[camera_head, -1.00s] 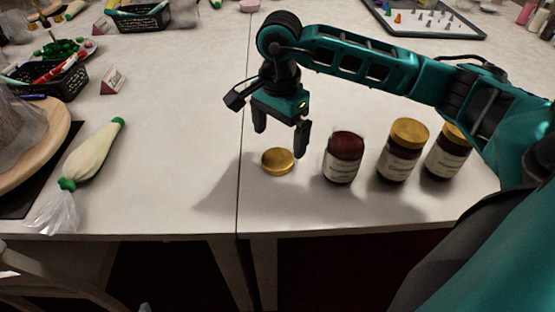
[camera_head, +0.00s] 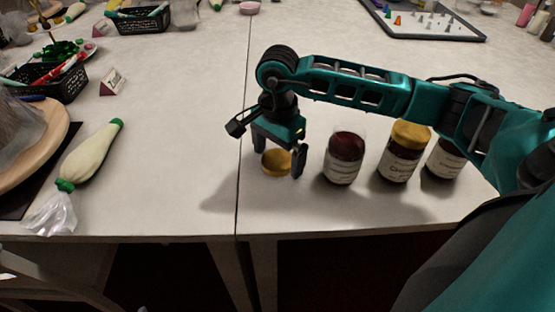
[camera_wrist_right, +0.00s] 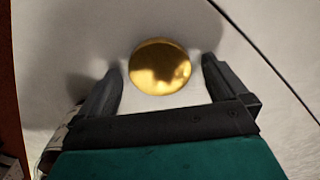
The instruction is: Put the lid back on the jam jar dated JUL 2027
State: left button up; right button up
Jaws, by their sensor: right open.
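A gold lid (camera_head: 276,162) lies flat on the table. In the right wrist view the lid (camera_wrist_right: 160,66) sits between and just beyond the fingertips. My right gripper (camera_head: 279,164) is open, low over the lid, with one finger on either side; it also shows in the right wrist view (camera_wrist_right: 160,82). An open jam jar (camera_head: 344,158) with dark red contents stands upright just right of the gripper. Its label is too small to read for a date. My left gripper is not in view.
A piping bag (camera_head: 92,155) lies at left. The table's front edge is near; the middle behind the gripper is clear.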

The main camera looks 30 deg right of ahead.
aim_at(278, 159)
jog(key=c, duration=1.1)
notch_tip(278, 159, up, 20)
jog(key=p, duration=0.3)
